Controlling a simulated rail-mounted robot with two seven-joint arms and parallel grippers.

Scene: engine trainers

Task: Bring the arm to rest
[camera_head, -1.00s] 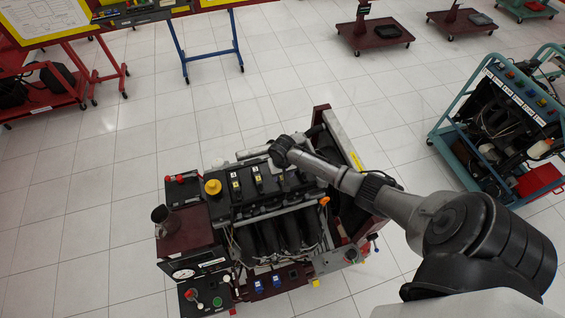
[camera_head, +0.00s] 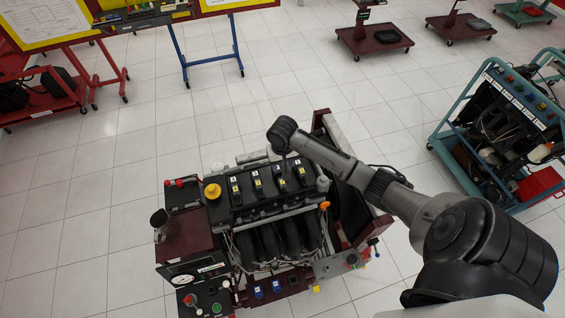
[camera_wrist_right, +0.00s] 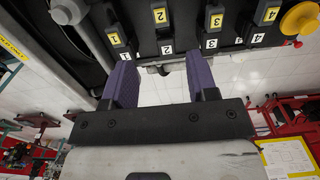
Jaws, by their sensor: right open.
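My right arm (camera_head: 330,158) reaches in from the lower right in the head view, its wrist above the far right of the engine trainer (camera_head: 200,242). The fingers of my right gripper (camera_wrist_right: 161,80) show in the wrist view as two purple pads, wide apart with nothing between them. Beyond them is the row of numbered black ignition coils (camera_wrist_right: 210,25), which also shows on the engine top in the head view (camera_head: 257,184). In the head view the wrist hides the fingers. My left gripper is not in view.
A yellow cap (camera_head: 212,191) and a dark red upright panel (camera_head: 322,120) stand on the engine trainer near the arm. A teal-framed trainer (camera_head: 437,140) is at the right. Red and blue stands are at the back left. White tiled floor between them is clear.

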